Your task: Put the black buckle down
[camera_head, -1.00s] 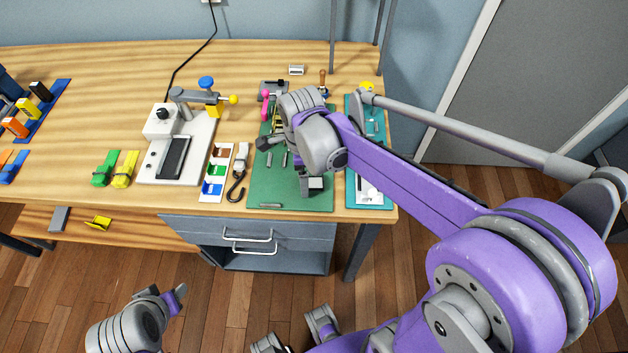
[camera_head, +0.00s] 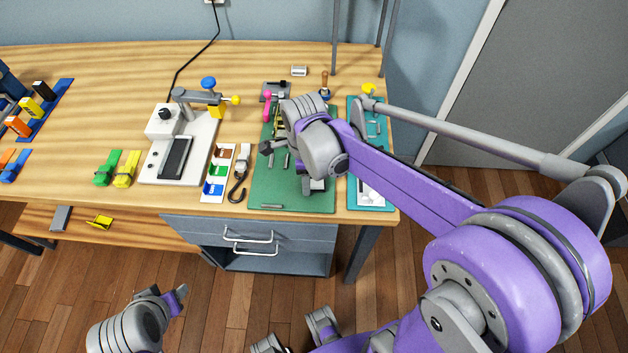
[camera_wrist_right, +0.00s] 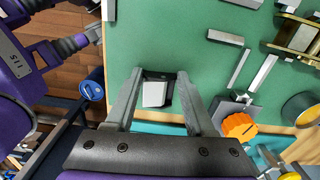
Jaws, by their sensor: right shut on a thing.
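The black buckle (camera_wrist_right: 166,77) sits between the fingertips of my right gripper (camera_wrist_right: 160,88), low over or on the green mat (camera_wrist_right: 180,35); contact with the mat cannot be told. A pale block-like piece shows at the buckle, between the fingers. In the head view my right gripper is at the front right part of the green mat (camera_head: 270,195), largely hidden behind my wrist. My left gripper (camera_head: 179,297) hangs at the lower left, away from the bench; its jaws are too small to read.
Metal bars (camera_wrist_right: 239,68) lie on the mat close by. An orange knob (camera_wrist_right: 239,126) stands near the right finger. A teal mat (camera_head: 379,203) lies to the right. A tray of coloured pieces (camera_head: 216,172) and a dark hook (camera_head: 238,187) lie to the left.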

